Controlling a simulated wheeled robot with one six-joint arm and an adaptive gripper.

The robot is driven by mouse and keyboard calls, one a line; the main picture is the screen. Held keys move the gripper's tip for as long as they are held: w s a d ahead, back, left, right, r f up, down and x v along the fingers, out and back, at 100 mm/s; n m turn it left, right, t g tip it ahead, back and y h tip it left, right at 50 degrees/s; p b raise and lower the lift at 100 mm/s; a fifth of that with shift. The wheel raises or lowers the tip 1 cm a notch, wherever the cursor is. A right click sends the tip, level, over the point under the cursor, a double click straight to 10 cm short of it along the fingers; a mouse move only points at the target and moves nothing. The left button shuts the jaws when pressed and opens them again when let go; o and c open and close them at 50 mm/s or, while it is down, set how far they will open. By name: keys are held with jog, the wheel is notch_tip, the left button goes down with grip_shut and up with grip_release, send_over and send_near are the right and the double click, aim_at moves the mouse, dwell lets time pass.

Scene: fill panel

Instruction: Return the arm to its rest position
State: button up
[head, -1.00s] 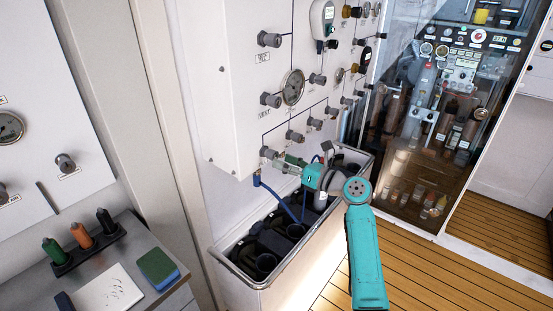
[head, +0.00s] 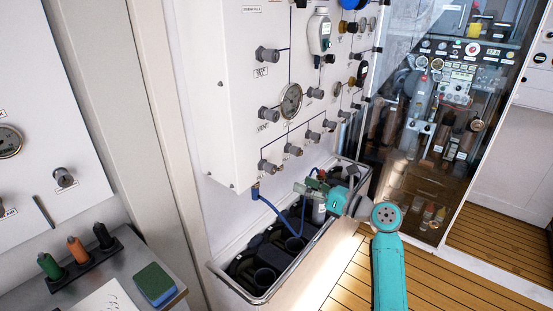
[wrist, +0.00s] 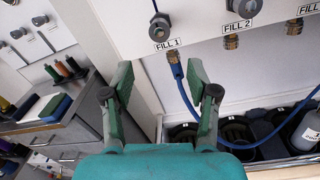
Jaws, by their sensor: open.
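My teal arm reaches in from the lower right of the head view. My gripper (head: 304,189) is in front of the panel's lower edge, above the trough, and also shows in the wrist view (wrist: 160,74). Its two fingers are spread apart with nothing between them. In the wrist view the blue hose (wrist: 186,96) hangs from the fitting under the FILL 1 label, just beyond the fingers and apart from them. In the head view the hose (head: 268,203) curves from the panel's lower corner down into the trough.
The white fill panel (head: 232,100) with knobs and gauges is close beyond my gripper. A metal-rimmed trough (head: 262,298) with dark cylinders stands below. Wooden floor (head: 345,285) is open at right.

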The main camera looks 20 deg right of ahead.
jog(key=s+a+f+n+h, duration=0.25)
jog(key=s+f, duration=0.25)
jog(key=f, duration=0.4)
jog(key=s+a+f+n+h, duration=0.1)
jog(key=s+a+f+h, duration=0.15)
jog(key=s+f, duration=0.45)
jog(key=s+f+n+h, duration=0.4)
jog(key=s+f+n, duration=0.2)
jog(key=s+f, duration=0.55)
jog(key=s+a+n+h, duration=0.25)
jog(key=s+n, duration=0.65)
jog(key=s, duration=0.9)
jog(key=s+r+n, duration=1.2)
jog(key=s+n, duration=0.1)
jog(key=s, duration=0.2)
jog(key=shift+s+t, duration=0.3)
jog(key=shift+a, duration=0.1)
